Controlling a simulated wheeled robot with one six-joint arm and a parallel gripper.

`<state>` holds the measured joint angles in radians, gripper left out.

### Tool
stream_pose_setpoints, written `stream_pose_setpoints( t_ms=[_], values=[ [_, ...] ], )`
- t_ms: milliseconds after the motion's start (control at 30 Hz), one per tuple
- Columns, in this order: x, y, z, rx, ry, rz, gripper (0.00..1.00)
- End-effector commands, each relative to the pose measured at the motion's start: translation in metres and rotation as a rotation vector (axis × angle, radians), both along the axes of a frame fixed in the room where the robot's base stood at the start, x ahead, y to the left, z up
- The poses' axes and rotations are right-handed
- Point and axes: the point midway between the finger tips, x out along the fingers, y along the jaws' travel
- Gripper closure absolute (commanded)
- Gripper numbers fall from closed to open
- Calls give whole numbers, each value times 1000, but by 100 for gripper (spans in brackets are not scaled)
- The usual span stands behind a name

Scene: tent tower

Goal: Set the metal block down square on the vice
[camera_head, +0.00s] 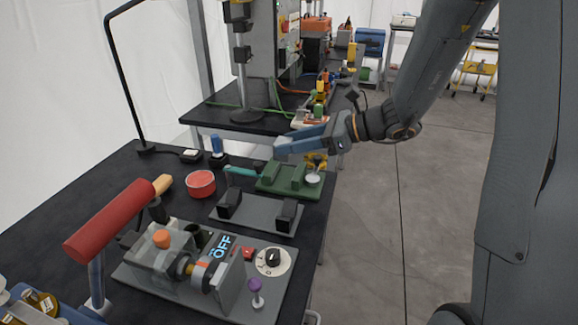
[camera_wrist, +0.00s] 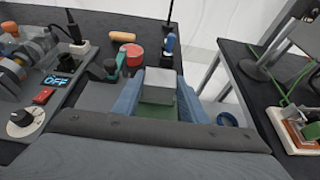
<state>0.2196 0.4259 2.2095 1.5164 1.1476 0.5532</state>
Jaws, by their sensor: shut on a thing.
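The metal block (camera_wrist: 159,86) is a pale grey block between the two blue fingers of my gripper (camera_wrist: 158,92) in the wrist view. My gripper is shut on it. In the head view my gripper (camera_head: 300,141) is above the far side of the green vice (camera_head: 284,180), and its fingers largely hide the block. The vice sits near the table's right edge. Green of the vice (camera_wrist: 158,112) also shows just below the block in the wrist view. I cannot tell whether the block touches the vice.
A grey plate with two black posts (camera_head: 256,214) lies in front of the vice. A red round tin (camera_head: 201,183) and a teal-handled tool (camera_head: 241,172) are to its left. A machine with an OFF display (camera_head: 222,246) is nearer. A second black table (camera_head: 240,122) stands behind.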

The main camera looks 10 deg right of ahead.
Motion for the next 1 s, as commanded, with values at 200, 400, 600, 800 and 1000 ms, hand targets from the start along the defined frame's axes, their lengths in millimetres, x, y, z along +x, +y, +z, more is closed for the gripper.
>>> stream_pose_setpoints(
  t_ms=[200,400,600,800,1000],
  values=[
    [0,0,-22,1,0,0,95],
    [0,1,-47,0,4,1,100],
    [-1,1,-67,-5,4,0,100],
    [-3,3,-70,-5,8,4,100],
    [-2,1,-68,-2,5,3,43]
  ],
)
